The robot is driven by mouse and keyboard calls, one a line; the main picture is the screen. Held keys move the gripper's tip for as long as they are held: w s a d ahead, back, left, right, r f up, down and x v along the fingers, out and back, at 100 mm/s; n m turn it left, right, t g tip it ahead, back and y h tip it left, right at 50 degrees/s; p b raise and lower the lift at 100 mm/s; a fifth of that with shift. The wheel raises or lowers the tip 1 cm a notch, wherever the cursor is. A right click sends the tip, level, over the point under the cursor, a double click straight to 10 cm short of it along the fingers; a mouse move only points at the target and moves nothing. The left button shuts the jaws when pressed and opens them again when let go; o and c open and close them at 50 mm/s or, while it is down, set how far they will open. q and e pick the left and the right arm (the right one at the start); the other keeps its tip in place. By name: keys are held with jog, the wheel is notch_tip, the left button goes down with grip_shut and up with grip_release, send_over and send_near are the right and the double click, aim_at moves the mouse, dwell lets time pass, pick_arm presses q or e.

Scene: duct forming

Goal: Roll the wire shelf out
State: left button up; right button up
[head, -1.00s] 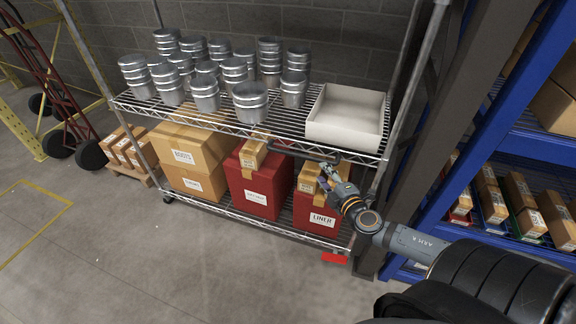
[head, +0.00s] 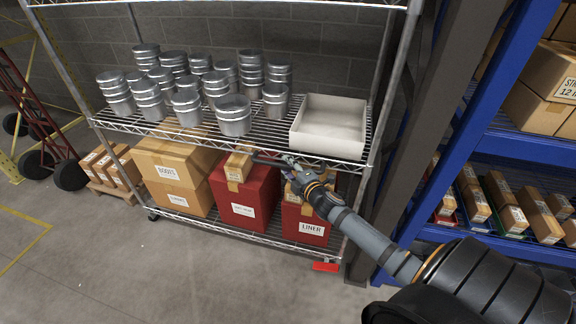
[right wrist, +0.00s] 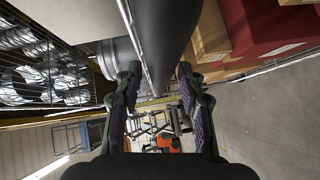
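The wire shelf (head: 105,121) is a chrome wheeled rack standing in front of a block wall. A dark handle bar (head: 264,158) runs along the front edge of its middle shelf. My right gripper (head: 287,160) is at the right part of this bar in the head view. In the right wrist view the dark bar (right wrist: 165,40) lies between the two spread fingers of the right gripper (right wrist: 160,75), with a gap visible beside the left finger. Contact is not clear. A red pedal (head: 325,266) shows by the shelf's lower right corner. My left gripper is out of view.
Metal canisters (head: 233,118) and a white tray (head: 329,128) stand on the middle shelf; cartons (head: 175,175) and red boxes (head: 247,197) are below. A dark column (head: 387,190) and blue rack (head: 425,140) crowd the right. The floor in front (head: 110,265) is clear.

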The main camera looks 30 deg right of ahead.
jog(key=shift+w, duration=0.2)
grip_shut()
jog(key=shift+f, duration=0.1)
